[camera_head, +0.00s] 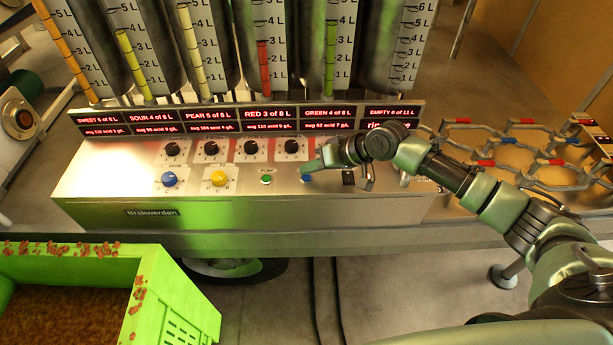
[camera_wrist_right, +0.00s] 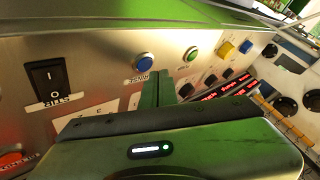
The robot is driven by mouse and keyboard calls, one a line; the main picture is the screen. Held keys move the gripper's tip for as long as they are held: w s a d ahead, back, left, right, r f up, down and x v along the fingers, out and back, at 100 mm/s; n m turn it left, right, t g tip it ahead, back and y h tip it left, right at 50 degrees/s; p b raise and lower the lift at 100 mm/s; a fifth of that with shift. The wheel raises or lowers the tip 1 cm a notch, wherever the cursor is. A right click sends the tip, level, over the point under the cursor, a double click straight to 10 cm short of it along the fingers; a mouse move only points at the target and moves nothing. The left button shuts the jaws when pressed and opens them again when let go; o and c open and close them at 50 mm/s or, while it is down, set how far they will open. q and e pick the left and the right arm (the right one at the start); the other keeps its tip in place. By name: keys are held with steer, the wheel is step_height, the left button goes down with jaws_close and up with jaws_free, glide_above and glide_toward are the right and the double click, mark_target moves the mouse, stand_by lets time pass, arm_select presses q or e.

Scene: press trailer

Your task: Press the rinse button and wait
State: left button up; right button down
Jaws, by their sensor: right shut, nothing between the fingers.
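A metal control panel (camera_head: 110,180) carries a row of buttons under dark displays. A round blue button (camera_head: 306,178) sits right of a green button (camera_head: 266,180); it also shows in the wrist view (camera_wrist_right: 144,62) with a small label I cannot read surely. My right gripper (camera_head: 308,168) is shut and empty, its fingertips just above the blue button in the head view. In the wrist view the shut fingers (camera_wrist_right: 168,88) lie to the right of and below the blue button. I cannot tell whether they touch the panel. My left gripper is not in view.
A black rocker switch (camera_head: 348,177), a yellow knob (camera_head: 219,178) and a blue knob (camera_head: 169,179) share the panel. Several black dials (camera_head: 251,147) sit above. The last display (camera_head: 391,113) reads EMPTY. A green crate (camera_head: 180,300) stands front left.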

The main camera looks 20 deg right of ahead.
mark_target(310, 178)
steer(key=shift+f, duration=0.3)
steer(key=shift+f, duration=0.45)
stand_by(0.5)
steer(key=shift+r, duration=0.1)
steer(key=shift+r+p, duration=0.7)
steer(key=shift+p, duration=0.05)
step_height(310, 178, up, 5)
steer(key=p, duration=0.4)
steer(key=shift+p, duration=0.4)
steer(key=shift+r, duration=0.1)
